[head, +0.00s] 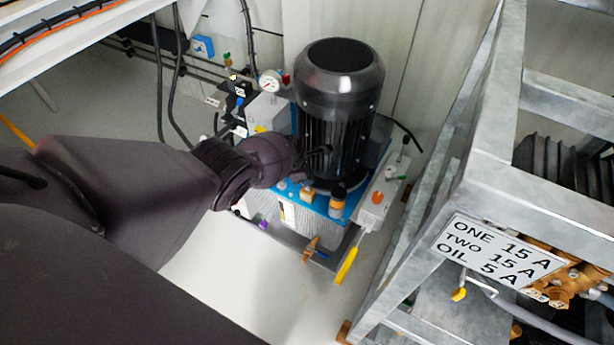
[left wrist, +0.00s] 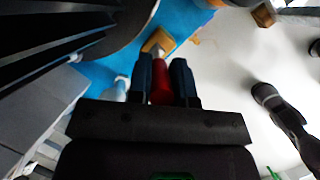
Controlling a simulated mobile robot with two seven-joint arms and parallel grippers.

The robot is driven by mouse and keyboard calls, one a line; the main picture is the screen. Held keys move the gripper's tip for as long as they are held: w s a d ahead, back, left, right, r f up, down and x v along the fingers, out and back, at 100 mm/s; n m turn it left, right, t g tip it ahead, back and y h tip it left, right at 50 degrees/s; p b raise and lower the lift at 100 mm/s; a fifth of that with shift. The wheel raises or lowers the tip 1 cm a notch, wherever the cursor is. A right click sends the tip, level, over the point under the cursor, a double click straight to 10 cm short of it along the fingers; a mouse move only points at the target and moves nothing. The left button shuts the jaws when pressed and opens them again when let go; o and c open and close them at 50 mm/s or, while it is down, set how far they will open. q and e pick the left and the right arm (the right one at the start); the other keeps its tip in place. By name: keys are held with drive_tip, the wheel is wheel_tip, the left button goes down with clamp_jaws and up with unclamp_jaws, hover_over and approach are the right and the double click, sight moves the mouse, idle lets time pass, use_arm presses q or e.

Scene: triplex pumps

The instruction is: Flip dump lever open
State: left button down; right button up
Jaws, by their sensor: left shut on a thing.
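My left arm comes in from the left in the head view, and its gripper (head: 318,158) is at the front of the black motor, over the blue pump unit. In the left wrist view my left gripper (left wrist: 161,72) is shut on a red handle (left wrist: 161,88), which sits between the two dark fingers. I cannot tell for certain that this handle is the dump lever. A tan fitting (left wrist: 158,42) with a metal stem lies just beyond the fingertips, over the blue surface. The red handle is hidden in the head view. My right gripper is not in view.
The black motor (head: 338,95) stands upright on the blue top plate (head: 320,205). A yellow-handled lever (head: 347,266) hangs at the unit's front right corner. A pressure gauge (head: 270,82) is behind. A galvanized frame with a sign (head: 497,252) stands right. Pale floor (head: 265,290) is clear in front.

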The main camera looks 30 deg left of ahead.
use_arm(q)
drive_tip(key=c, duration=1)
unclamp_jaws()
drive_tip(key=shift+f, duration=0.1)
drive_tip(key=shift+c, duration=0.2)
drive_tip(key=shift+a+r+p, duration=0.1)
drive_tip(key=shift+r+p, duration=0.2)
drive_tip(key=shift+r, duration=0.25)
drive_tip(key=p+v, duration=0.5)
drive_tip(key=v, duration=0.5)
drive_tip(key=shift+p, duration=0.4)
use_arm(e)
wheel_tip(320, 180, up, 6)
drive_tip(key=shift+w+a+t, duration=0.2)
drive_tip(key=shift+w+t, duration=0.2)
use_arm(q)
drive_tip(key=shift+s+f, duration=0.15)
drive_tip(key=shift+f, duration=0.05)
